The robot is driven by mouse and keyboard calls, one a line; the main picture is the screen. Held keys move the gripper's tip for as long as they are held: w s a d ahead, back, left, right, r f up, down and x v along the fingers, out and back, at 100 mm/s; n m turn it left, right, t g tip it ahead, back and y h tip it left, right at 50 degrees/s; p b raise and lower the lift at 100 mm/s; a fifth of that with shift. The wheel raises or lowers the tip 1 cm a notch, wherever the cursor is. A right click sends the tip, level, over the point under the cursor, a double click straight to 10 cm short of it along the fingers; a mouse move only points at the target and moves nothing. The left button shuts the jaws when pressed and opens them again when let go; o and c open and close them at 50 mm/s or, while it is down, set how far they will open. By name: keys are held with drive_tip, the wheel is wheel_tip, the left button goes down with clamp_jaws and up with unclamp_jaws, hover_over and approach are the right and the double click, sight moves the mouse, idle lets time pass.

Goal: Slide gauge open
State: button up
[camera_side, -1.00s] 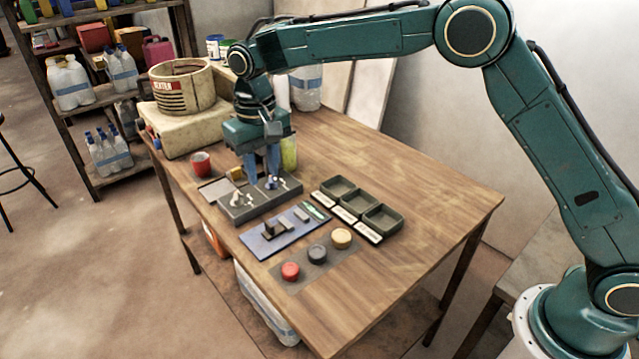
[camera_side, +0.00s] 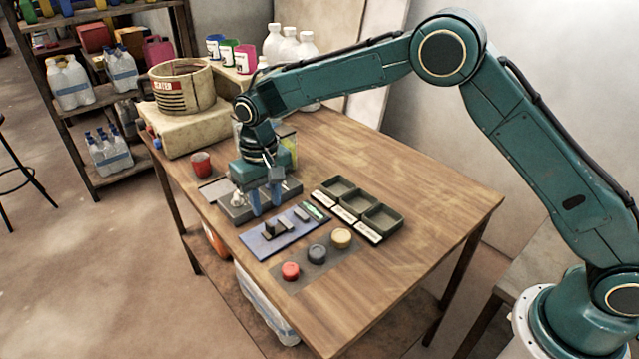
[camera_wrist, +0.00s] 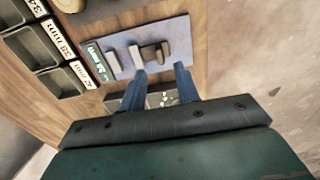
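A blue mat (camera_side: 262,246) lies on the table and carries a dark upright block piece (camera_side: 270,230) and a small grey block (camera_side: 301,214), probably parts of the gauge. In the wrist view, the mat (camera_wrist: 182,28) holds a brown block (camera_wrist: 160,51), a light upright piece (camera_wrist: 137,57) and a grey block (camera_wrist: 113,62). Which part slides is unclear. My gripper (camera_side: 267,209) is open and empty, by the mat's far edge and over the near side of a grey board (camera_side: 235,213). In the wrist view my gripper (camera_wrist: 157,78) points toward the blocks; contact cannot be told.
Three labelled trays (camera_side: 362,208) stand right of the mat. A red cup (camera_side: 201,163) and a large beige vat (camera_side: 181,88) are at the back left. The table's right side is clear.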

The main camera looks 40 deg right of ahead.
sight(269, 224)
drive_tip(key=shift+f, duration=3.05)
clamp_jaws()
